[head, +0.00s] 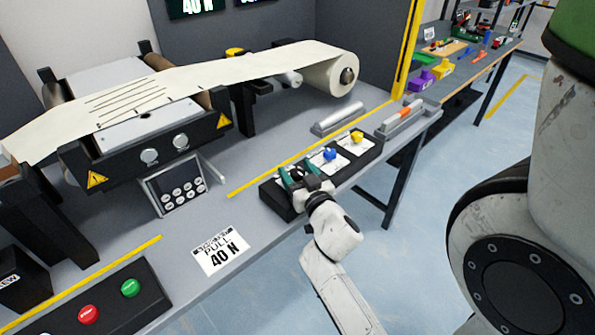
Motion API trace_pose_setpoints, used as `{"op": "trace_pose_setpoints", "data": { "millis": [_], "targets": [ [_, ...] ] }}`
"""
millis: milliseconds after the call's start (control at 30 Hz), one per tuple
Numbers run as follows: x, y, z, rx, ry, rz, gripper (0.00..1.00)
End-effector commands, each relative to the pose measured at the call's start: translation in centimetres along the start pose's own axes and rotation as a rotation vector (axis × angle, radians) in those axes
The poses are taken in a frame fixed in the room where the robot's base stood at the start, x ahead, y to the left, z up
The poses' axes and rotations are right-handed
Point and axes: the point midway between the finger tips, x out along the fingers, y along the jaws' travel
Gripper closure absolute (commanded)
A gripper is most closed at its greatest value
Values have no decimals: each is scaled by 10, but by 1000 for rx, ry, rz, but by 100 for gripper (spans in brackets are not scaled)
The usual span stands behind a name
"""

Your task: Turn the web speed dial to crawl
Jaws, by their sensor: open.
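A black control box (270,200) with a row of dials stands at the front edge of the conveyor bench. A blue dial (329,154) and a yellow dial (357,136) sit on white label plates. My gripper (297,176) is over the left end of this box, its teal-tipped fingers apart. The plate lettering is too small to read, so I cannot tell which dial is the web speed dial.
The web machine (150,140) carries a cream web to a roll (335,75). A keypad (178,188) and a "40 N" card (221,251) are left of the box. A button box (110,300) has red and green buttons. A roller holder (403,118) lies right of the dials.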

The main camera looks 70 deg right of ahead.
Motion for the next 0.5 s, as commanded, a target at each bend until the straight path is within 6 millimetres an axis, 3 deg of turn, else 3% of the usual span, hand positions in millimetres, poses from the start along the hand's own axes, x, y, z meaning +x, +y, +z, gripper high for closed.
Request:
{"op": "trace_pose_setpoints", "data": {
  "millis": [100,500],
  "targets": [
    [0,0,0,0,0,0,38],
    [0,0,0,0,0,0,77]
  ]
}}
